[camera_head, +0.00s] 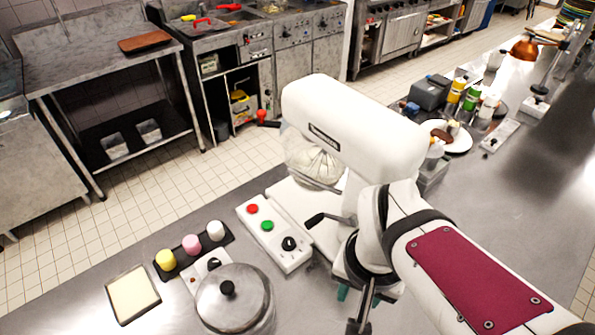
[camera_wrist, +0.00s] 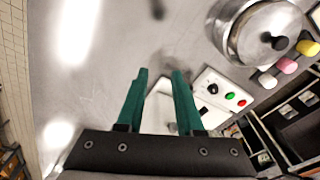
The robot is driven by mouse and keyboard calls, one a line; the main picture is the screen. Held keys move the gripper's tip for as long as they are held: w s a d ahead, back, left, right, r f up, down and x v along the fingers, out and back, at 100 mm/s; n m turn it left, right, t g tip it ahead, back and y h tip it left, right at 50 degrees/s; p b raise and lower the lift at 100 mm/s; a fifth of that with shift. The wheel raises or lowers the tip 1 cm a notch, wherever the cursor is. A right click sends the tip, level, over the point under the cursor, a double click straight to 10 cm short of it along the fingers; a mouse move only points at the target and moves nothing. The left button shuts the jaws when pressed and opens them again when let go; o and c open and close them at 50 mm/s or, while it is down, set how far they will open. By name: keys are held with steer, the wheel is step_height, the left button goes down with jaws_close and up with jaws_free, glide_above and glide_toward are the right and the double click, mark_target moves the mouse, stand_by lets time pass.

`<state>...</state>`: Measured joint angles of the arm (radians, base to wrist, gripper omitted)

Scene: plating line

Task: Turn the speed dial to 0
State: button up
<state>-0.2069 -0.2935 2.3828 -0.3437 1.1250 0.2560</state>
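The mixer's white control panel (camera_head: 274,235) has a red button, a green button and a black speed dial (camera_head: 289,243) at its near end. The dial also shows in the wrist view (camera_wrist: 213,88), right of my fingertips. Its setting is too small to read. The white stand mixer (camera_head: 350,130) stands beside the panel, with its bowl (camera_head: 315,160) under the head. My gripper (camera_wrist: 160,73) is open and empty, its two teal fingers apart and not touching the dial. In the head view my arm mostly hides the gripper, at the near side of the mixer.
A lidded metal pot (camera_head: 233,300) stands near the panel, beside a small white knob panel (camera_head: 205,270). Yellow, pink and white cups sit on a black tray (camera_head: 176,272). A shallow cream-filled tray (camera_head: 133,294) lies at left. Bottles and a plate (camera_head: 455,137) stand beyond the mixer.

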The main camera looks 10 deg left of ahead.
mark_target(288, 241)
steer(key=shift+o, duration=1.2)
steer(key=w+a+n+t, duration=0.1)
steer(key=w+a, duration=0.3)
steer(key=w, duration=0.3)
steer(key=shift+a+f+n+t, duration=0.3)
steer(key=shift+a+f+n, duration=0.05)
steer(key=shift+f+n, duration=0.1)
steer(key=shift+o, duration=0.7)
steer(key=w+a+f+n+t, duration=0.1)
steer(key=w+a+f+n, duration=0.1)
steer(key=w+a, duration=0.4)
steer(key=shift+w+a+f+t, duration=0.15)
steer(key=shift+w+a+t, duration=0.2)
steer(key=shift+a, duration=0.9)
steer(key=x, duration=1.5)
steer(key=shift+s, duration=0.1)
steer(key=shift+c, duration=0.2)
jaws_close()
